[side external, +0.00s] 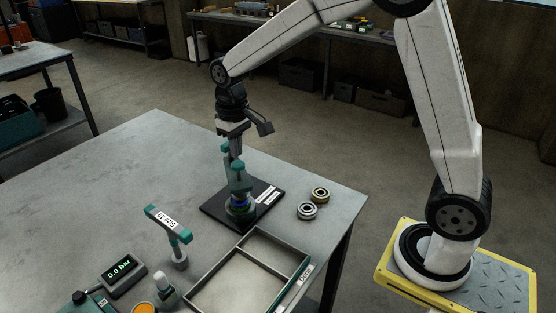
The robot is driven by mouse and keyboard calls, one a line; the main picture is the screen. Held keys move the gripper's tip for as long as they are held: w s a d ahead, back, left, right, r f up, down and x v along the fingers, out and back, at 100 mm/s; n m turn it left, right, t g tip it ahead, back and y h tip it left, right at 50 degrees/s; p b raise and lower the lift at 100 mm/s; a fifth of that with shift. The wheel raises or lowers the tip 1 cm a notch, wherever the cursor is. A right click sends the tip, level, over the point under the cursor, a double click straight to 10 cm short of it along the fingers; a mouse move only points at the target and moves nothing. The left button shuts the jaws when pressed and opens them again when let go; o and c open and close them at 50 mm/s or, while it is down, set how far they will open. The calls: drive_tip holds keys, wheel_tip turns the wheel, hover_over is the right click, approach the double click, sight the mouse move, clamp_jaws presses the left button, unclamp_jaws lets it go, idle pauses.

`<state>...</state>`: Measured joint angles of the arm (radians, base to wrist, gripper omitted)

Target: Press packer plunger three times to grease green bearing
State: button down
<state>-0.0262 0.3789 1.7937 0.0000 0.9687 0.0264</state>
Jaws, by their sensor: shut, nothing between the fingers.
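The packer (238,176) is a teal and grey upright tool on a black base plate (263,203). A bearing with a green tint (240,207) seems to sit under it, its shape partly hidden by the packer. My gripper (232,142) is shut and points down at the top of the packer, over the plunger. Whether the fingertips touch the plunger I cannot tell at this size. The plunger itself is mostly hidden behind my gripper.
A divided tray (224,258) is in front. A labelled T-shaped tool (168,222) and a gauge reading 0.0 bar (122,271) stand front left. The table's left part is clear.

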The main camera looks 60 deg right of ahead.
drive_tip(key=shift+r, duration=0.15)
drive_tip(key=shift+r, duration=2.35)
drive_tip(key=shift+r, duration=0.1)
drive_tip(key=shift+r, duration=1.9)
drive_tip(key=shift+s+f, duration=0.1)
drive_tip(key=s+d+f+t, duration=0.1)
drive_tip(key=s+f+t, duration=0.1)
drive_tip(key=s+f, duration=1.3)
drive_tip(key=shift+s+t, duration=0.3)
drive_tip(key=shift+s, duration=0.2)
